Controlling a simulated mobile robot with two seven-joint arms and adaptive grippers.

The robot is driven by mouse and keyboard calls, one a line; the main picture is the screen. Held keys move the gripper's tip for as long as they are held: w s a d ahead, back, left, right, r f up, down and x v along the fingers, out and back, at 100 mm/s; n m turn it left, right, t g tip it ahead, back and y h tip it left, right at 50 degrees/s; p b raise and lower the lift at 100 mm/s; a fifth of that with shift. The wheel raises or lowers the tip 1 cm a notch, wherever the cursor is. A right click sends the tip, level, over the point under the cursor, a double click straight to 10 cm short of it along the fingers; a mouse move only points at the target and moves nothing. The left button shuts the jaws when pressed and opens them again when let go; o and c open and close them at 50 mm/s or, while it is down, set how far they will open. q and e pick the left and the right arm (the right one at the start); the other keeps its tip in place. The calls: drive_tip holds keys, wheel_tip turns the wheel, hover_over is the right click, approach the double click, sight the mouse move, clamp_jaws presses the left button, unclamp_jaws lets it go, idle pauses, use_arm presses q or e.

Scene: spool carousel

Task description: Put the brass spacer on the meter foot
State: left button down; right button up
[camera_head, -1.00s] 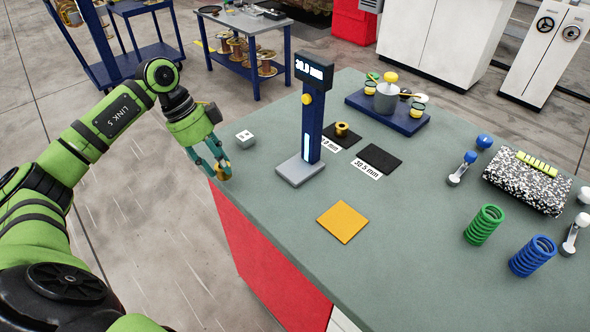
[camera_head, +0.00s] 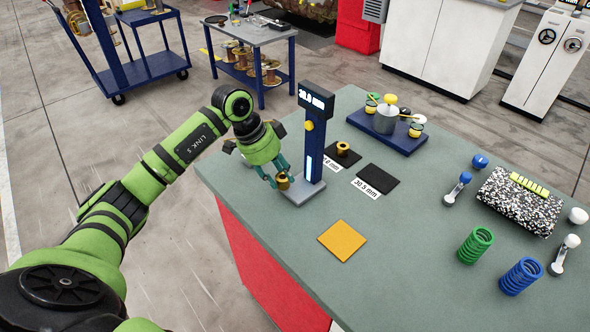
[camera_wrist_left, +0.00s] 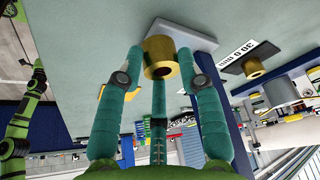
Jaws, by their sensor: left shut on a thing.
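My left gripper (camera_head: 275,183), with teal fingers, is shut on a brass spacer (camera_head: 283,182). The spacer also shows between the fingertips in the left wrist view (camera_wrist_left: 161,58). The grey meter foot (camera_head: 305,193) is under a dark blue post (camera_head: 311,140) whose display reads about 30.0 mm. In the head view the held spacer overlaps the foot's left part; I cannot tell whether they touch. The foot lies just beyond the spacer in the left wrist view (camera_wrist_left: 190,38). A second brass spacer (camera_head: 343,149) stands on a black pad. My right gripper is not in view.
Another black pad (camera_head: 378,179), labelled 30.5 mm, is empty. An orange square (camera_head: 342,240) lies in front on the green bench (camera_head: 410,260). A blue tray (camera_head: 399,139) with a grey pot is behind. Green (camera_head: 475,245) and blue (camera_head: 521,276) springs stand at right.

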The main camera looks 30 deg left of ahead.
sight(302, 189)
use_arm(q)
drive_tip(key=w+d, duration=0.1)
drive_tip(key=d+p, duration=0.1)
drive_tip(key=shift+w+d+r, duration=0.15)
drive_tip(key=shift+w+d, duration=0.2)
drive_tip(key=shift+w, duration=0.05)
drive_tip(key=shift+p+x, duration=0.55)
drive_tip(key=shift+x, duration=0.3)
drive_tip(key=shift+w+d, duration=0.1)
drive_tip(key=shift+f, duration=0.2)
drive_tip(key=c, duration=0.8)
unclamp_jaws()
drive_tip(key=b+v, duration=0.2)
drive_tip(key=v, duration=1)
